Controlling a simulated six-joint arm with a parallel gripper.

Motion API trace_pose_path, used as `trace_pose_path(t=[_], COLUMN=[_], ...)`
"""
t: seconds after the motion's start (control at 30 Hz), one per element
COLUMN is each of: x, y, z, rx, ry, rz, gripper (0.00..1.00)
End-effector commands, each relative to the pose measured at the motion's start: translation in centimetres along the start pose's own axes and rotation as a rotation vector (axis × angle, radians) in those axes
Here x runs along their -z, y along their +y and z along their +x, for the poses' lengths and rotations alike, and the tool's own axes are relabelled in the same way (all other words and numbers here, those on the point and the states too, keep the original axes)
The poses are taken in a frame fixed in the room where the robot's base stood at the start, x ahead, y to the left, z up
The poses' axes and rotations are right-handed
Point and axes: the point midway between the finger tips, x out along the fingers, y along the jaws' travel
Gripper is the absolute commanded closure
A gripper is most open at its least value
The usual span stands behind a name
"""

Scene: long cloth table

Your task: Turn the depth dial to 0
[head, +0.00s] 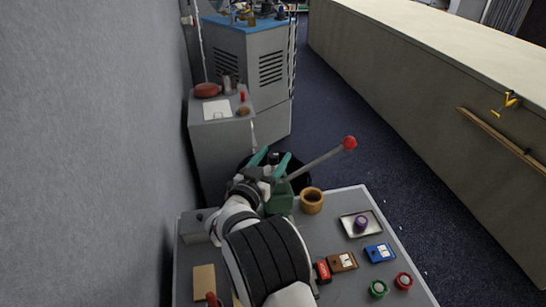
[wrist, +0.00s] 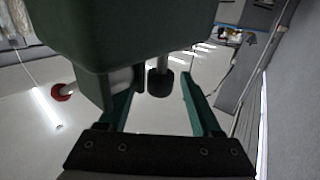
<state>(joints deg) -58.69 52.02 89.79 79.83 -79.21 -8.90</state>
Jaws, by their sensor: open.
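A green machine (head: 279,199) stands at the back edge of the grey table, with a long grey lever ending in a red ball (head: 349,143). In the wrist view its green housing (wrist: 125,35) fills the upper left. A dark cylindrical knob on a pale shaft (wrist: 159,83) shows below the housing; I cannot tell whether it is the depth dial, and no scale or numbers are readable. My gripper (head: 271,158) is open with green fingers beside the machine. In the wrist view my gripper (wrist: 161,82) has the dark knob between its fingertips in the picture; contact is not clear.
A grey cabinet (head: 220,150) stands behind. A wall is close on the left.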

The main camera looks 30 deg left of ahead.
Motion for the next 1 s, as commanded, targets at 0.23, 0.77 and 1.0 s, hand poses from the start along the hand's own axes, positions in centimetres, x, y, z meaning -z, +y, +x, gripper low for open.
trace_pose_path(t=[0.23, 0.77, 1.0], x=[-0.01, 0.01, 0.12], y=[-0.02, 0.00, 0.12], z=[0.24, 0.21, 0.30], rx=[0.001, 0.000, 0.112], ry=[0.000, 0.000, 0.003], rz=[-0.001, 0.000, -0.001], gripper=[0.34, 1.00, 1.00])
